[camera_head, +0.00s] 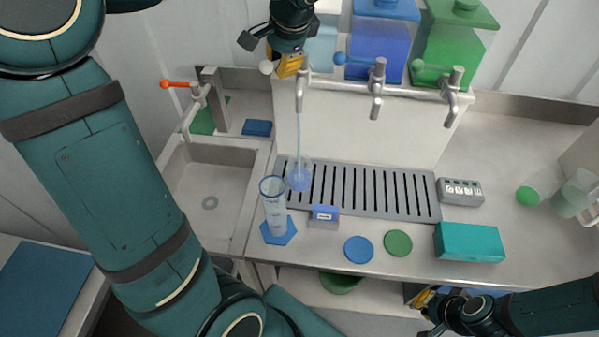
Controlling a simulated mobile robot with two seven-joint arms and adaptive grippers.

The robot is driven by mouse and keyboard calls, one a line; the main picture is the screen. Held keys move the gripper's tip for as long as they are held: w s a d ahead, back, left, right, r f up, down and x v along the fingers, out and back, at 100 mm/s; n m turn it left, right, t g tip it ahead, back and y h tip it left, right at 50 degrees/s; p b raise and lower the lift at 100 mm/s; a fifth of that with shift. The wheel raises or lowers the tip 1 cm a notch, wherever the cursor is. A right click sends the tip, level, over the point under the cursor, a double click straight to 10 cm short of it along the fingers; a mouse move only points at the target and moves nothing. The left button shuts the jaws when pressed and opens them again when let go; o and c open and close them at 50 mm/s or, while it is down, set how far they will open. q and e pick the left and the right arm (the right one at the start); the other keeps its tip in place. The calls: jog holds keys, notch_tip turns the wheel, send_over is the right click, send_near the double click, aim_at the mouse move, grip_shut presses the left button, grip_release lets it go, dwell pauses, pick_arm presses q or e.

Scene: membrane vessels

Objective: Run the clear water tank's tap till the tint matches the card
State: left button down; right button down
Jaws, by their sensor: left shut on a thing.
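The clear water tank (322,45) stands at the back, partly hidden by my arm. My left gripper (290,66) is shut at its tap (302,90), apparently on the lever, whose white knob (266,67) shows beside the fingers. A thin stream (299,135) falls from the spout into a small beaker (300,178) on the slotted drip tray (425,203). The beaker holds pale blue liquid. A small card stand with a blue face (325,213) stands in front of the tray. My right gripper (424,300) is low at the bottom right, below the counter edge; its fingers are too small to judge.
Blue (380,45) and green (455,52) tanks stand right of the clear one. A sink (207,180) is left; a teal box (469,243) and grey button box (460,201) are right.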

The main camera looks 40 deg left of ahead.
pick_arm(q)
jog(key=a+m+p, duration=0.1)
jog(key=m+p, duration=0.1)
jog(key=w+m+t+h+p, duration=0.1)
jog(key=m+p, duration=0.1)
jog(key=m, duration=0.1)
jog(key=w+a+m+t+h+p, duration=0.1)
jog(key=m, duration=0.2)
jog(key=shift+w+a+r+p, duration=0.1)
jog(key=shift+w+a+p, duration=0.1)
jog(key=shift+a+p, duration=0.2)
dwell(0.3)
jog(key=c, duration=0.9)
grip_release()
